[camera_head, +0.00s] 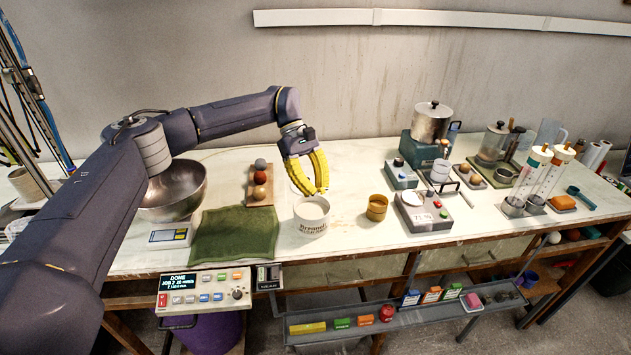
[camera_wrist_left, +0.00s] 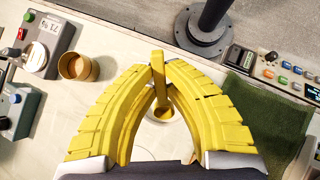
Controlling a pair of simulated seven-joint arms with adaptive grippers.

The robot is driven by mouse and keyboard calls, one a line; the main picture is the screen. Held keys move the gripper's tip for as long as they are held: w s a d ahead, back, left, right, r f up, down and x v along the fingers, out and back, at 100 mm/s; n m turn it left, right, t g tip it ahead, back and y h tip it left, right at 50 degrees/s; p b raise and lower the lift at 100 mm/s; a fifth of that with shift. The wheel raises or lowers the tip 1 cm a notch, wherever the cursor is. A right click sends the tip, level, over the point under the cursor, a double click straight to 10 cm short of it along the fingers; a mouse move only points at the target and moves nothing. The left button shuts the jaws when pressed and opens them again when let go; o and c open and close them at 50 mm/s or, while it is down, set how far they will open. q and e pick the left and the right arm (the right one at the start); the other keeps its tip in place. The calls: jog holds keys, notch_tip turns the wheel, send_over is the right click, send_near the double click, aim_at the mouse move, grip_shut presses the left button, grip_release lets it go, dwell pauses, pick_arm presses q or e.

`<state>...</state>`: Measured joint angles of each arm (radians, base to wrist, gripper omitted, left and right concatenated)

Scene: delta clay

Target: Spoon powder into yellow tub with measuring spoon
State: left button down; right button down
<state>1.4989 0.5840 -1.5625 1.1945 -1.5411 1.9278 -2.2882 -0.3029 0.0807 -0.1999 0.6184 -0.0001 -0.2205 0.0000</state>
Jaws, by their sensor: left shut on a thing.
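My left gripper (camera_head: 322,190) has its yellow fingers closed on the measuring spoon (camera_wrist_left: 163,105), as the left wrist view shows. The spoon is yellow, and its bowl points down over or into the white lettered powder jar (camera_head: 311,225). I cannot tell whether the bowl touches powder or holds any. The jar has pale contents and stands on the bench below the fingertips. The yellow tub (camera_head: 377,208) stands open to the right of the jar; it also shows at the left of the left wrist view (camera_wrist_left: 77,67). My right gripper is not in view.
A scale (camera_head: 424,213) stands right of the tub. A green cloth (camera_head: 235,235), a wooden rack with balls (camera_head: 260,185) and a metal bowl (camera_head: 175,190) lie to the left. Bare bench shows between jar and tub. A control panel (camera_head: 205,290) is at the front edge.

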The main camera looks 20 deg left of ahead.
pick_arm(q)
jog(key=shift+f, duration=3.95)
jog(key=shift+f, duration=0.15)
jog(key=shift+r, duration=4.35)
